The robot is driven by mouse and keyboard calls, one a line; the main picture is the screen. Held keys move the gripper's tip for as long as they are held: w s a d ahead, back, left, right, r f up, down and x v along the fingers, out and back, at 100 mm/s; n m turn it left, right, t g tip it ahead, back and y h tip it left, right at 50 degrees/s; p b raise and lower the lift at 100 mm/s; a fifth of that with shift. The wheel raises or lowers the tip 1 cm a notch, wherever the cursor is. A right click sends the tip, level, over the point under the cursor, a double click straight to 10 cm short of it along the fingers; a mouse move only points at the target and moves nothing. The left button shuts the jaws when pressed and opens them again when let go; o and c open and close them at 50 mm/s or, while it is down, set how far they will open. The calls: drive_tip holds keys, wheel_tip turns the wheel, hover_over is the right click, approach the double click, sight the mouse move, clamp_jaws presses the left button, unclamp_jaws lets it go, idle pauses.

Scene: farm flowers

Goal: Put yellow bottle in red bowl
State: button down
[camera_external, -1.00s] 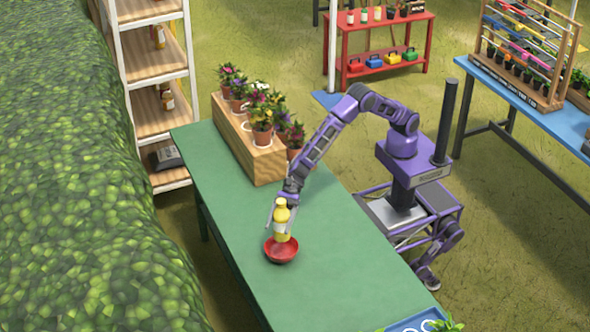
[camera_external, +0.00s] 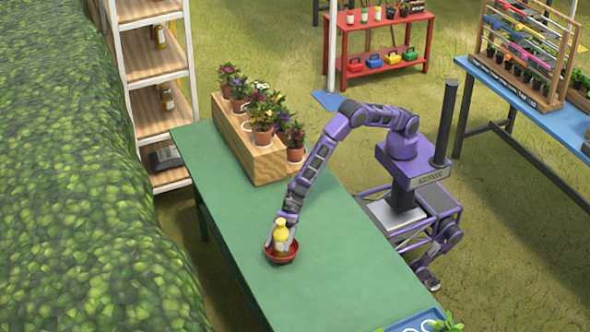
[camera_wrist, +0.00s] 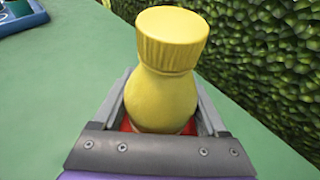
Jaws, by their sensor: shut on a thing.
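The yellow bottle (camera_external: 281,233) stands upright inside the red bowl (camera_external: 283,259) on the green table, as far as the external view shows. In the wrist view the bottle (camera_wrist: 168,70), with its ribbed yellow cap, fills the middle between my fingers. My gripper (camera_external: 281,242) is shut on the bottle from above and behind. A little of the red bowl (camera_wrist: 126,124) shows below the bottle in the wrist view. The bottle's lower part is hidden by my fingers and the bowl's rim, so I cannot tell if its base touches the bowl's bottom.
A wooden planter (camera_external: 256,165) with several potted flowers stands at the table's far end. A blue tray (camera_external: 408,324) with a plant sits at the near end. The green table (camera_external: 320,290) is clear around the bowl. A hedge (camera_external: 80,190) runs along the left.

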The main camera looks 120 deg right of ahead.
drive_tip(key=shift+f+b, duration=0.1)
drive_tip(key=shift+b, duration=0.2)
unclamp_jaws()
drive_tip(key=shift+r+p, duration=0.3)
drive_tip(key=shift+p, duration=0.15)
drive_tip(key=v, duration=1.2)
drive_tip(key=shift+f, duration=0.15)
